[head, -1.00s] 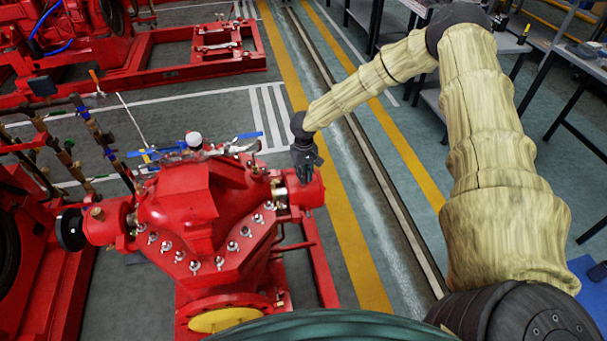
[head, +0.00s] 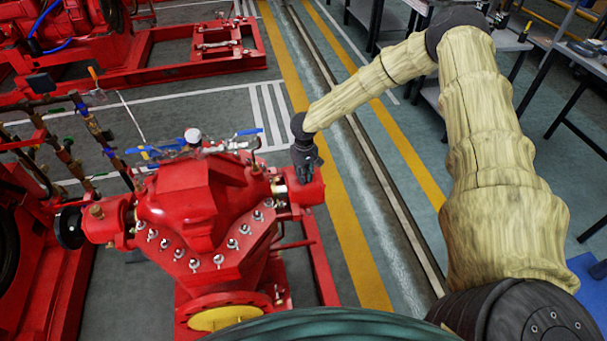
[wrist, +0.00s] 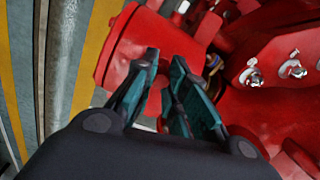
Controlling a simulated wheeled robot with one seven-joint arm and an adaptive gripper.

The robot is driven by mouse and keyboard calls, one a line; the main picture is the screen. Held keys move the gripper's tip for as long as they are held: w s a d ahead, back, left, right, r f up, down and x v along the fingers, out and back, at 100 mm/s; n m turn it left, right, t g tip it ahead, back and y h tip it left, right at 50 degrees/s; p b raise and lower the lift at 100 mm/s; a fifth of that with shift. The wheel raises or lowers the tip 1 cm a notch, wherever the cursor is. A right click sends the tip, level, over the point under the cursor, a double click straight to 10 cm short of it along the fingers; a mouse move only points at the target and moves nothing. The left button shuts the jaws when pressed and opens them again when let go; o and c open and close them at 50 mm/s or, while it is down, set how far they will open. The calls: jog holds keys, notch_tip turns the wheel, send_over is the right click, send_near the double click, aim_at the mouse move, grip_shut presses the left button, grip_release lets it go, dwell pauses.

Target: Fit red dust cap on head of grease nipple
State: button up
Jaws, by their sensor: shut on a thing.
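My gripper (head: 305,172) is at the right end of the red pump casing (head: 205,205), close beside its round bearing housing. In the wrist view, the two teal fingers of my gripper (wrist: 165,62) point at the red housing (wrist: 125,45), with a narrow gap between them. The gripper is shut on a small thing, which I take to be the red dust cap. I cannot make out its outline against the red paint behind. The grease nipple cannot be made out in either view; the fingers and the gripper cover that part of the housing.
Studs with nuts (head: 220,261) line the casing flange, and some show in the wrist view (wrist: 252,77). Blue-handled valves and thin pipes (head: 195,145) run across the casing top. Open floor with a yellow stripe (head: 350,230) lies right of the pump. Workbenches stand farther right.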

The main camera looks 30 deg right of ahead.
jog(key=shift+f, duration=0.55)
jog(key=o, duration=0.8)
jog(key=shift+o, duration=0.2)
notch_tip(320, 180, up, 12)
dwell(0.6)
